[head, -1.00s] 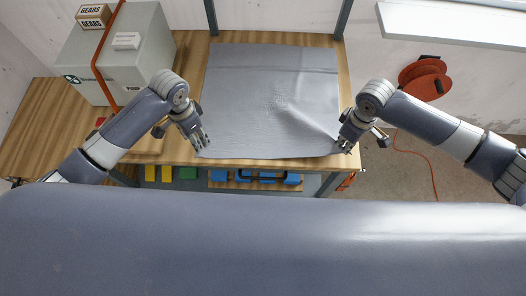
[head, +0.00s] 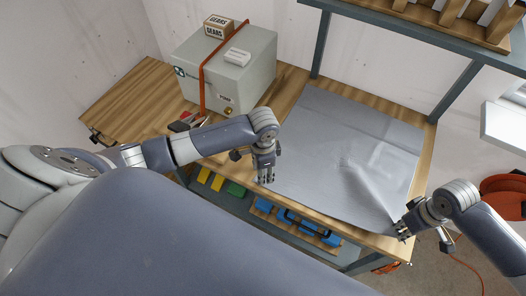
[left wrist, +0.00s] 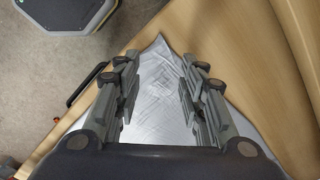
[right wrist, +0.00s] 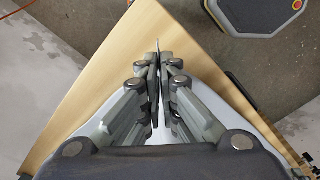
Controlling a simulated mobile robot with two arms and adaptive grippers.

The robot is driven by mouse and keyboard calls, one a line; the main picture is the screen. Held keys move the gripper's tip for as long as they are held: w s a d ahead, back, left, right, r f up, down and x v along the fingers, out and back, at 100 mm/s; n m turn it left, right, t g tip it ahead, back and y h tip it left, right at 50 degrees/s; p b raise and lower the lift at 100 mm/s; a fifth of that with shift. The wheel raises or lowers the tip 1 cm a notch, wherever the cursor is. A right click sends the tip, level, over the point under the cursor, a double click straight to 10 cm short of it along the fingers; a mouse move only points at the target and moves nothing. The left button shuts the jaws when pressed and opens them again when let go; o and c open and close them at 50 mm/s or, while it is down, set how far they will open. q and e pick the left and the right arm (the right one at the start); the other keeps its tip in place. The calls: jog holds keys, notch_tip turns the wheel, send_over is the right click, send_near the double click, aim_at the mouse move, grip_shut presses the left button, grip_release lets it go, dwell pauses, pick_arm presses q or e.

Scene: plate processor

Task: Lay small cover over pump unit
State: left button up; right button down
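A grey sheet, the likely cover (head: 335,150), lies spread on the wooden table, with a raised fold towards its front right corner. My right gripper (head: 402,231) is at that corner. In the right wrist view its fingers (right wrist: 158,85) are closed together, with a thin edge of the sheet pinched upright between them. My left gripper (head: 266,174) is at the sheet's front left corner. In the left wrist view its fingers (left wrist: 158,85) are apart, with the sheet's corner (left wrist: 160,75) showing between and below them. I cannot tell which thing is the pump unit.
A grey box (head: 245,65) with an orange strap stands left of the sheet, carrying a small gears carton (head: 218,26). Blue, green and yellow items sit on a shelf below the table. A wooden rack (head: 450,15) is above the back right.

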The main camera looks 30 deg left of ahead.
pick_arm(q)
jog(key=shift+f, duration=0.95)
jog(key=shift+c, duration=0.5)
grip_shut()
jog(key=shift+r, duration=2.5)
